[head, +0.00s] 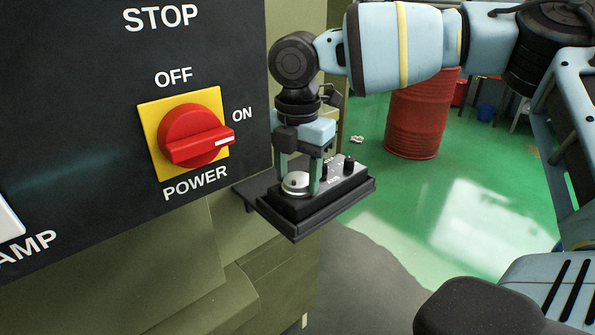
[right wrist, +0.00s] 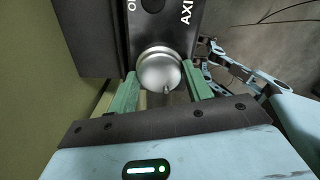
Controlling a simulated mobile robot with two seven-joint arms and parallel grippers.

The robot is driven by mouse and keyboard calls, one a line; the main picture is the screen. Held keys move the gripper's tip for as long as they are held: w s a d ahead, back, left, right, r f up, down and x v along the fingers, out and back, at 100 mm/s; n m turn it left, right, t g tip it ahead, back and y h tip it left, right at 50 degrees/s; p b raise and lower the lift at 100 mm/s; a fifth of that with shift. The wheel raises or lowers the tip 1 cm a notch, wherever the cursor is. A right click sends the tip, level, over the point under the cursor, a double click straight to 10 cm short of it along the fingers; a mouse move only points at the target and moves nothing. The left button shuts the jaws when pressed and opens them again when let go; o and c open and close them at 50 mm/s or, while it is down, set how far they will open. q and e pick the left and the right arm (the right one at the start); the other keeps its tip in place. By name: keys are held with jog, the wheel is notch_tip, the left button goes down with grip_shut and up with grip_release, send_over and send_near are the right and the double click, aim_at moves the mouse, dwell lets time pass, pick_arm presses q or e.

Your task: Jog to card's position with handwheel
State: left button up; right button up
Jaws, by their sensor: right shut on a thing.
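The handwheel (head: 296,183) is a round silver knob on top of a black control box (head: 346,178), which sits on a black shelf (head: 300,228) at the side of the machine. My right gripper (head: 298,181) points down from above, with one finger on each side of the handwheel, shut on it. The right wrist view shows the handwheel (right wrist: 159,72) between the two fingers, with a small nub on its edge facing the palm. Part of an "AXIS" label and a dark knob show on the box. No card is visible. My left gripper is out of view.
The machine's dark panel (head: 75,115) stands close on the left, with a red power switch (head: 190,135) on a yellow plate. A red drum (head: 421,115) stands behind on the green floor. Open floor lies to the right of the shelf.

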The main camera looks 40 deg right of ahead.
jog(key=shift+n, duration=0.6)
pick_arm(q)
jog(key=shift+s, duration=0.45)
pick_arm(e)
jog(key=o, duration=1)
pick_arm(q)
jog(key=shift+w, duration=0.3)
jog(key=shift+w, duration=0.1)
